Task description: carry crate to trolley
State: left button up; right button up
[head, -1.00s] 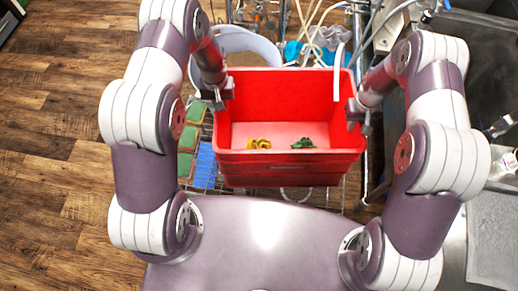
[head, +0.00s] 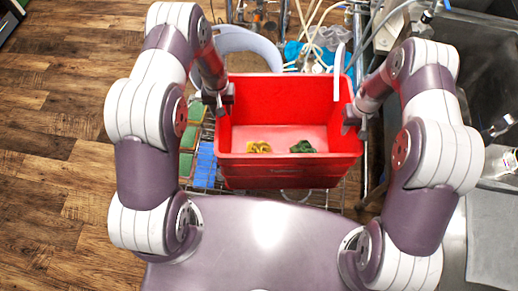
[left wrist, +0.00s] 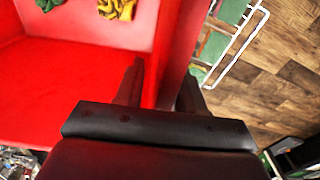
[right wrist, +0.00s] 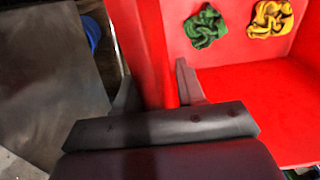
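The red crate (head: 288,172) is in front of my body in the head view, above a wire rack. A yellow cloth-like item (head: 259,147) and a green one (head: 303,147) lie on its floor. My left gripper (head: 222,98) is at the crate's left wall; in the left wrist view its fingers (left wrist: 160,90) lie either side of that wall (left wrist: 172,50). My right gripper (head: 355,118) is at the right wall; in the right wrist view its fingers (right wrist: 155,90) straddle that wall (right wrist: 150,45). Both look shut on the walls. The crate's underside is hidden.
Green and blue items (head: 207,165) lie on the wire rack left of the crate. A pale round tub (head: 250,42), hoses and blue cloths crowd behind it. A metal sink counter (head: 490,225) is at right. Wooden floor (head: 60,150) is open at left.

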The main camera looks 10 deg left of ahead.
pick_arm(q)
notch_tip(320, 180, up, 12)
jog(key=shift+f, duration=0.2)
jog(key=shift+r, duration=0.15)
pick_arm(e)
notch_tip(320, 180, up, 12)
jog(key=shift+r, duration=0.1)
dwell(0.4)
